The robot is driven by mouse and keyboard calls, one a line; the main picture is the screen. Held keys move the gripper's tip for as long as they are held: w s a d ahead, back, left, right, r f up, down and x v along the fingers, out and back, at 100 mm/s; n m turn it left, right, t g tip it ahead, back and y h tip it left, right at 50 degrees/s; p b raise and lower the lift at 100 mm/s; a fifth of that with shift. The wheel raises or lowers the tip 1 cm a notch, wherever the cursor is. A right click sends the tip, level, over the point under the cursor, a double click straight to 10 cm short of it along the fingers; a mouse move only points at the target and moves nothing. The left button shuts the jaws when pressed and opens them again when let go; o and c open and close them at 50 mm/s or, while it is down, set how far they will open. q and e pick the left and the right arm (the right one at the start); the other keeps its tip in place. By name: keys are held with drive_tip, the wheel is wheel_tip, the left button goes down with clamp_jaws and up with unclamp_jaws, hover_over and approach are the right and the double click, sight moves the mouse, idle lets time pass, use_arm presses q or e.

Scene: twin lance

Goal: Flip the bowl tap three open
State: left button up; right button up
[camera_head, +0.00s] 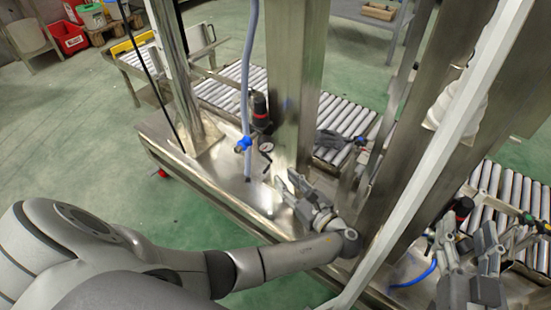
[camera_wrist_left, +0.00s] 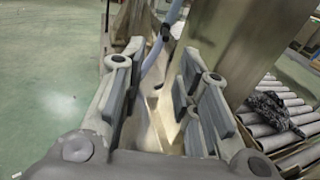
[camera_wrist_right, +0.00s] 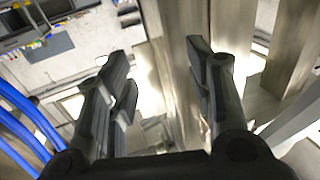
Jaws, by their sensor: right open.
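I cannot tell which fitting is bowl tap three. A blue valve (camera_head: 243,144) sits on the pale blue hose beside the steel post, with a round gauge (camera_head: 266,147) close to its right. My left gripper (camera_head: 285,182) is open and empty, below and right of these fittings. In the left wrist view its fingers (camera_wrist_left: 160,65) stand apart, with the hose showing beyond them. My right gripper (camera_head: 467,235) is open at the lower right, near a black and red fitting (camera_head: 462,206). Its spread fingers (camera_wrist_right: 158,55) hold nothing in the right wrist view.
A thick steel post (camera_head: 298,80) rises beside my left gripper. A pale slanted beam (camera_head: 440,165) stands between the two grippers. Roller conveyors (camera_head: 345,118) lie behind. A blue tube (camera_head: 415,278) lies left of my right gripper. Green floor is open at the left.

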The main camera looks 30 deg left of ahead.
sight(267, 157)
use_arm(q)
drive_tip(key=r+b+x, duration=0.1)
drive_tip(key=b+x, duration=0.1)
drive_tip(key=x, duration=0.5)
drive_tip(key=shift+w+a+r, duration=0.15)
drive_tip(key=shift+w+a, duration=0.05)
drive_tip(key=shift+w, duration=0.2)
use_arm(e)
wheel_tip(267, 157, up, 8)
drive_tip(key=s+t+y, duration=0.1)
drive_tip(key=s+t, duration=0.1)
drive_tip(key=t, duration=0.3)
drive_tip(key=shift+a+y, duration=0.35)
drive_tip(key=shift+y, duration=0.05)
use_arm(q)
drive_tip(key=shift+c, duration=1.3)
clamp_jaws()
use_arm(e)
drive_tip(key=shift+d, duration=0.55)
